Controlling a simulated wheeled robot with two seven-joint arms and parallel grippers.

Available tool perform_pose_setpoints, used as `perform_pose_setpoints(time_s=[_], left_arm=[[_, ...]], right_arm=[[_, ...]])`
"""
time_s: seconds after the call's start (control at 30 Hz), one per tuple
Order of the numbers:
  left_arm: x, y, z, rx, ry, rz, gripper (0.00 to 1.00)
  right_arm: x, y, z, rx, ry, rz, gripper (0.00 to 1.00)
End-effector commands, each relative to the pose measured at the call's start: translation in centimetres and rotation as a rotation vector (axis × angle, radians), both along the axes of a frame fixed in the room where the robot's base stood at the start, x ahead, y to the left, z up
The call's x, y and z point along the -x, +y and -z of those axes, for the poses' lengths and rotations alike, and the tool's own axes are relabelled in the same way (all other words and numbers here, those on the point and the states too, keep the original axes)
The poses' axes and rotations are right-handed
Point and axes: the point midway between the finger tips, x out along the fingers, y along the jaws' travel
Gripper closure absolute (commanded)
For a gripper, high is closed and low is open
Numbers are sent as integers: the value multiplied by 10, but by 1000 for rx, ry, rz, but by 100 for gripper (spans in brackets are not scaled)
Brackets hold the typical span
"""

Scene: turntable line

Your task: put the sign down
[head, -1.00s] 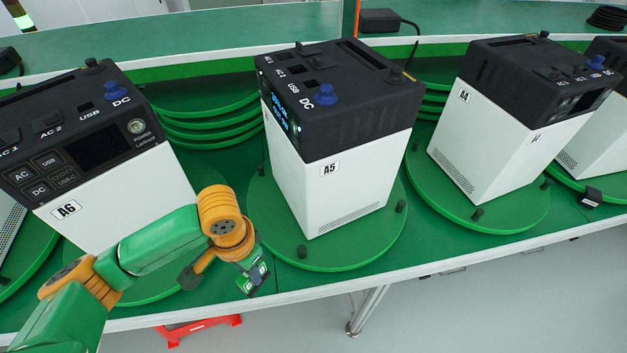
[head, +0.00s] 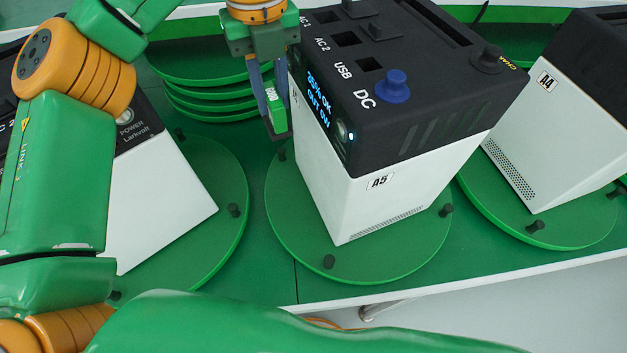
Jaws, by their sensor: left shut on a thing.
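The sign (head: 274,108) is a small green plate with white lettering on a dark foot. My left gripper (head: 269,88) comes down from the top of the head view and is shut on it. The sign hangs in front of the left face of the power station A5 (head: 400,170), close to its lit display. I cannot tell whether the sign touches anything below. A5 is a white box with a black top and a blue knob, standing on a green turntable (head: 290,225). My right gripper is not in view.
A stack of green discs (head: 200,100) lies behind the sign to the left. Unit A4 (head: 540,150) stands on its turntable at right. Another unit (head: 165,200) at left is partly hidden by my arm. Black pegs rise from the turntable rims. The bench's front edge (head: 420,285) is below.

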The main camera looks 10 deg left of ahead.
Motion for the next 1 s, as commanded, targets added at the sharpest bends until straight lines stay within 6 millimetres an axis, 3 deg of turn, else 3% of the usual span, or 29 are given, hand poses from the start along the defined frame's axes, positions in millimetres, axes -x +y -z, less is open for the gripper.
perform_pose_setpoints(time_s=[0.03,0.1,0.5,0.8,1.0], left_arm=[[0,0,20,1,4,2,100],[1,0,40,1,5,2,100],[1,-1,136,3,4,-1,100],[1,0,208,-1,3,-3,100],[1,0,236,0,2,-3,100]], right_arm=[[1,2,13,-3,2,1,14],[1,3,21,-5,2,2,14],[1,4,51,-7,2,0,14],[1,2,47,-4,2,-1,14],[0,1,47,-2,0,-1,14]])
